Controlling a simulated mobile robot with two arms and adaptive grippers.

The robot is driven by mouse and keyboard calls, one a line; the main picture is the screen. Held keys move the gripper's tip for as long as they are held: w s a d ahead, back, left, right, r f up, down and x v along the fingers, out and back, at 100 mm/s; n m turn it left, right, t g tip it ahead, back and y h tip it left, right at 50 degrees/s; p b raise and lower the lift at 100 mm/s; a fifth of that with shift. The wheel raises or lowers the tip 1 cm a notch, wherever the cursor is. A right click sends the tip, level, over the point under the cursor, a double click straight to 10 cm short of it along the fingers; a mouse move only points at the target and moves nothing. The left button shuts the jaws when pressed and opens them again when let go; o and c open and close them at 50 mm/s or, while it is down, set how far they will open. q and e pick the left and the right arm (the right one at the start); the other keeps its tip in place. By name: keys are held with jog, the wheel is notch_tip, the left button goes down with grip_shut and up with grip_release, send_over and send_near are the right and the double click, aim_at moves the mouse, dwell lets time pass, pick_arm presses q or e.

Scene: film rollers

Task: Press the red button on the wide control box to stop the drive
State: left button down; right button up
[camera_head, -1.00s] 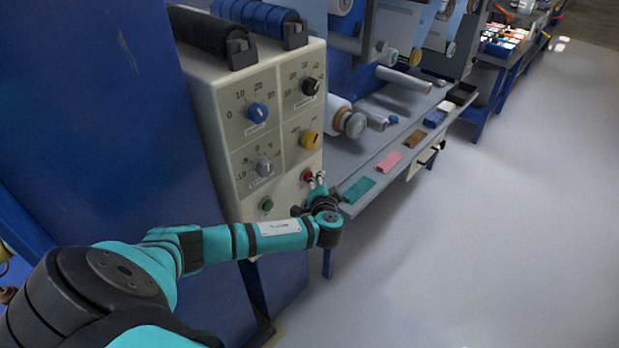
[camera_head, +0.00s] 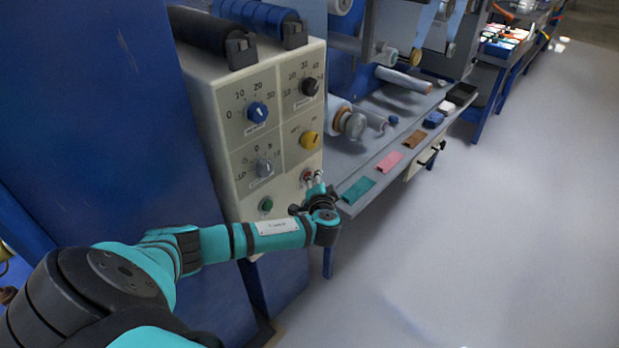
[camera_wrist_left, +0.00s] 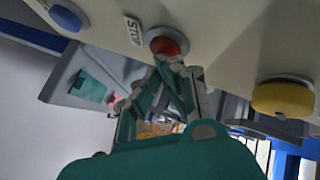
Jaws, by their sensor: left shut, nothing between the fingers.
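The wide control box (camera_head: 235,180) is cream, with dials and buttons on its front. Its red button (camera_head: 307,174) is at the lower right of the panel, partly hidden by my left gripper. In the left wrist view the red button (camera_wrist_left: 166,46) sits beside a STOP label (camera_wrist_left: 133,32). My left gripper (camera_head: 317,181) is shut and empty, with its fingertips right at the red button. In the left wrist view the fingertips (camera_wrist_left: 170,64) overlap the button's lower edge; I cannot tell whether they touch it. My right gripper is not in view.
A green button (camera_head: 266,204) is left of the red one. A yellow knob (camera_head: 309,140) is above it. A grey shelf (camera_head: 385,150) with coloured pieces and film rollers is to the right. The floor (camera_head: 480,250) at right is clear.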

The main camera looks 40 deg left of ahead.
pick_arm(q)
jog(key=shift+a, duration=0.2)
dwell(0.3)
jog(key=shift+s+d, duration=0.1)
jog(key=shift+d, duration=0.85)
jog(key=shift+s+d, duration=0.15)
jog(key=shift+d, duration=2.35)
jog(key=shift+f, duration=0.1)
